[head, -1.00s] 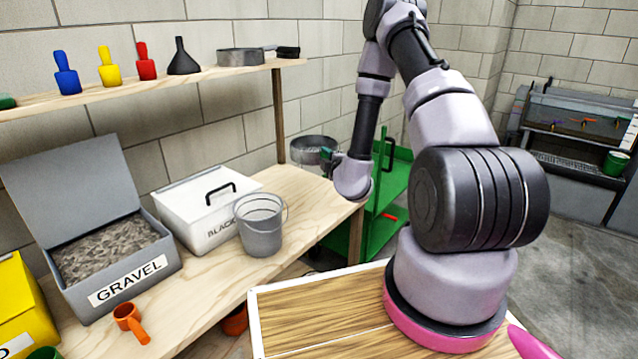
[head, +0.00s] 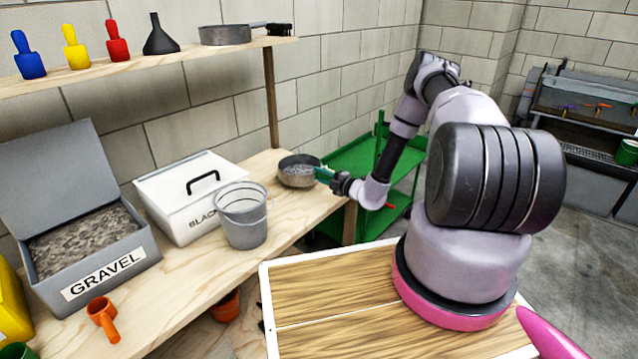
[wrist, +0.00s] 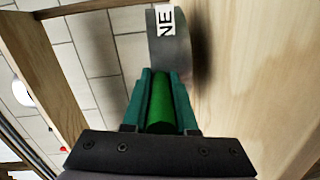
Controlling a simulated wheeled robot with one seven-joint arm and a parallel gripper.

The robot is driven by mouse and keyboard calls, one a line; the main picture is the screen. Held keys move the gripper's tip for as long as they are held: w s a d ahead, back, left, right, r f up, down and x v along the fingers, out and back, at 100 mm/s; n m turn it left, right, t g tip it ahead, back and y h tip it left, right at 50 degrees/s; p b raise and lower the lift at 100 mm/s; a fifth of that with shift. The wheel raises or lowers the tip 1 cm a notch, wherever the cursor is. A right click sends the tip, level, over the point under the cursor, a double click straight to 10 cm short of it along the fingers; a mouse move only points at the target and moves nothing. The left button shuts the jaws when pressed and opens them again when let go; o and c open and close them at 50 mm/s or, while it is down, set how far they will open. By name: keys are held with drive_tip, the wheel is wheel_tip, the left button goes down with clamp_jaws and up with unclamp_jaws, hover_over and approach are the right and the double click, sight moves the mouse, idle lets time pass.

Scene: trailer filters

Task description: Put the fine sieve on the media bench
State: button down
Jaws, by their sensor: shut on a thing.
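The fine sieve (head: 298,172) is a round grey pan with a mesh. Its rim (wrist: 168,50) shows part of a label, "NE", in the wrist view. My gripper (head: 324,175) is shut on its green handle (wrist: 160,105); the teal fingers lie on either side of it. The sieve is at the right end of the wooden media bench (head: 195,285), over or on the bench top. I cannot tell whether it touches the wood.
A grey bucket (head: 243,225), a white lidded box (head: 180,215) and a gravel bin (head: 105,275) stand left of the sieve. A shelf (head: 190,60) above holds scoops, a funnel and another pan (head: 225,35). A green cart (head: 350,160) stands beyond the bench end.

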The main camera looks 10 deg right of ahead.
drive_tip(key=shift+a+f, duration=0.1)
drive_tip(key=shift+f, duration=1.45)
drive_tip(key=c, duration=0.7)
unclamp_jaws()
drive_tip(key=shift+f, duration=0.15)
